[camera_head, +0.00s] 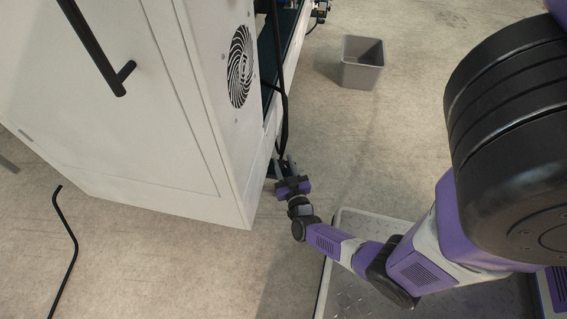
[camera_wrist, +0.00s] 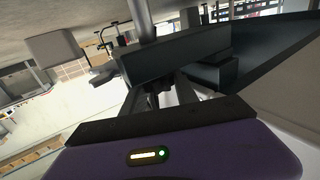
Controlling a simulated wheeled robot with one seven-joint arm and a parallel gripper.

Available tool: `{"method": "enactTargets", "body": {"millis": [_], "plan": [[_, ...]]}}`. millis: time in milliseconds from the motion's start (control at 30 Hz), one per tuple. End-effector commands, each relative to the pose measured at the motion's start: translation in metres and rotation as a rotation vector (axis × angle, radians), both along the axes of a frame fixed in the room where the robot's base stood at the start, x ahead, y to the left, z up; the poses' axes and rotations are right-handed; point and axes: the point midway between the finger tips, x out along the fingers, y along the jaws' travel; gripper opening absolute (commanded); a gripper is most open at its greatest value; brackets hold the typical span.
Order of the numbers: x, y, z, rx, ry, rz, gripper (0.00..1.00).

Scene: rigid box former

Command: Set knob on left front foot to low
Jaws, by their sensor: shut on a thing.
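The white machine cabinet (camera_head: 165,110) fills the left of the head view. My gripper (camera_head: 283,168) is low beside the cabinet's lower right corner, against the machine's underside by the floor. In the wrist view my gripper's fingers (camera_wrist: 160,88) reach forward and are shut on a small dark part, the knob of the front foot, which they largely hide. A grey round post (camera_wrist: 143,20) rises just beyond the fingers, by a dark beam (camera_wrist: 270,55). The knob's setting cannot be read.
A grey bin (camera_head: 362,64) stands on the floor to the right of the machine. A black hose (camera_head: 280,95) hangs along the machine's side. A bent black rod or cable (camera_head: 68,245) shows at the lower left. Open floor lies between machine and bin.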

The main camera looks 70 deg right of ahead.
Motion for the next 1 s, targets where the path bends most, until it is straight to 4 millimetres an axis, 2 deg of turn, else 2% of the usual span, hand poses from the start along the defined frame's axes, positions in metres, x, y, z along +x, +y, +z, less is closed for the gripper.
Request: {"method": "enactTargets", "body": {"millis": [167, 600, 933, 967, 1000], "plan": [[0.0005, 0.0005, 0.0008, 0.002, -0.002, -0.021, 0.0], [0.0007, 0.0009, -0.0003, 0.004, 0.0, -0.257, 0.0], [-0.0008, 0.001, -0.0012, 0.001, 0.003, -0.269, 0.0], [-0.0008, 0.0012, -0.0012, 0.001, 0.003, -0.269, 0.37], [-0.0008, 0.0011, -0.0012, 0.001, 0.003, -0.269, 0.45]]}}
